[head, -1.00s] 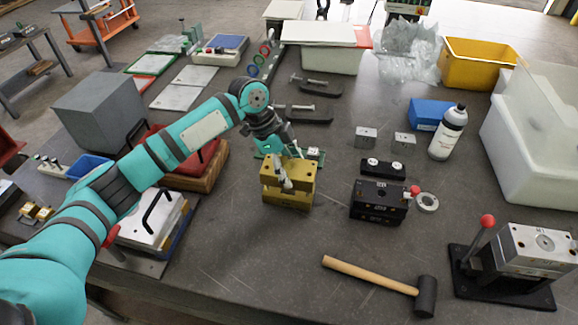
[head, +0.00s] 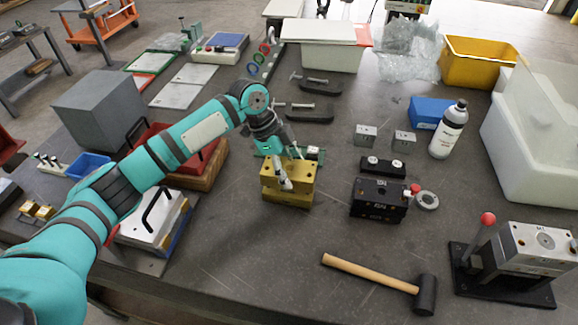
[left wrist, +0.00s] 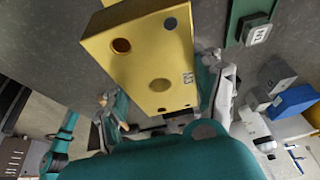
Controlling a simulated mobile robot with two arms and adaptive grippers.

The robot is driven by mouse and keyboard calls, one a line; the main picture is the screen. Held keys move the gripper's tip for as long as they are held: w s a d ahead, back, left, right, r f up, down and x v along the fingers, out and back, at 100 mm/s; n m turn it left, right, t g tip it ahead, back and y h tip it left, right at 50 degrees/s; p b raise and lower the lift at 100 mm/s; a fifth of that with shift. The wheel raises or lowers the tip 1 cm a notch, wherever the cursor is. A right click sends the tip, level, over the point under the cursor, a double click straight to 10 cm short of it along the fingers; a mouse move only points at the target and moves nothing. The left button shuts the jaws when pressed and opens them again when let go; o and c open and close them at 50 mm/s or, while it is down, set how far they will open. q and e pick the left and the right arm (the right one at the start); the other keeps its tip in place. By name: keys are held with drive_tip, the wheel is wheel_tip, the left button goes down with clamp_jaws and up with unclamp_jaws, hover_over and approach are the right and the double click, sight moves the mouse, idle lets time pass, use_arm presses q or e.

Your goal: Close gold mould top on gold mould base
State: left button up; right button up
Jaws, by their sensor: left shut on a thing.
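The gold mould top (head: 302,173) is a gold block with holes in its upper face, near the middle of the table in the head view. My left gripper (head: 284,172) is shut on it from above. The gold mould base (head: 291,200) is directly below the top, lined up with it. A narrow dark line shows between them, and I cannot tell if they fully touch. In the left wrist view the gold top (left wrist: 145,65) fills the middle, with my left gripper's fingers (left wrist: 165,105) at its sides. The base is hidden there. My right gripper is not in view.
A black mould (head: 379,202) stands to the right, with a metal ring (head: 427,201) beside it. A mallet (head: 375,280) lies in front.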

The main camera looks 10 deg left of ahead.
use_arm(q)
drive_tip(key=shift+f, duration=0.95)
idle(0.5)
